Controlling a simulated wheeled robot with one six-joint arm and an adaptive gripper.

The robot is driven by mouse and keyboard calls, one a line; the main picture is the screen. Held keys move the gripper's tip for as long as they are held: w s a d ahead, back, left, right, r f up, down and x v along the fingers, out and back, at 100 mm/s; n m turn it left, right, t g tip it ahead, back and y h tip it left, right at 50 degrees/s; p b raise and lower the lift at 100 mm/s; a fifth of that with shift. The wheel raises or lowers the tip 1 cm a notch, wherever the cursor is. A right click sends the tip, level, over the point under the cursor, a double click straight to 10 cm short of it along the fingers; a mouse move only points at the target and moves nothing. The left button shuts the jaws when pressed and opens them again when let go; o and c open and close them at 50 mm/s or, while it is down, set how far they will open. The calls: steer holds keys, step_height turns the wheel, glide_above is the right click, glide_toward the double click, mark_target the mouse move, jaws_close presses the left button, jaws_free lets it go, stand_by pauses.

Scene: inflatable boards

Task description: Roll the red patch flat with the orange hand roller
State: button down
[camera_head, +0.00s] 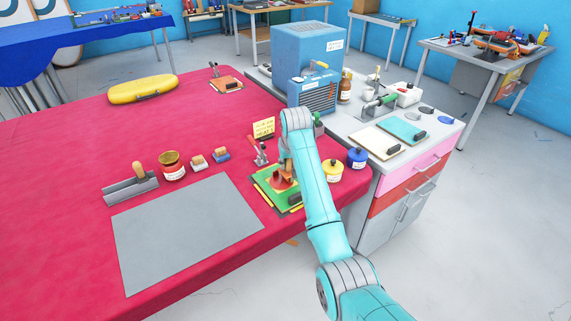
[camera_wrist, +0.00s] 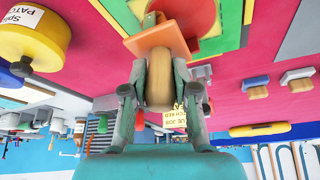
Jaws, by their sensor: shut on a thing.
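My gripper (camera_wrist: 160,88) is shut on the wooden handle of the orange hand roller (camera_wrist: 162,38). In the head view the arm covers most of the gripper, and the orange of the roller (camera_head: 285,181) shows below it, over the green and yellow board (camera_head: 263,188). The red patch (camera_wrist: 208,18) shows beside the roller at the top of the wrist view, partly hidden by it. I cannot tell whether the roller touches the patch. The roller's underside is hidden.
A red-handled clamp (camera_head: 259,152) and a yellow card (camera_head: 264,127) stand just behind the board. Yellow (camera_head: 333,172) and blue (camera_head: 357,157) jars stand to its right.

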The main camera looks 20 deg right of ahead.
steer(key=shift+d, duration=0.25)
steer(key=shift+r, duration=3.5)
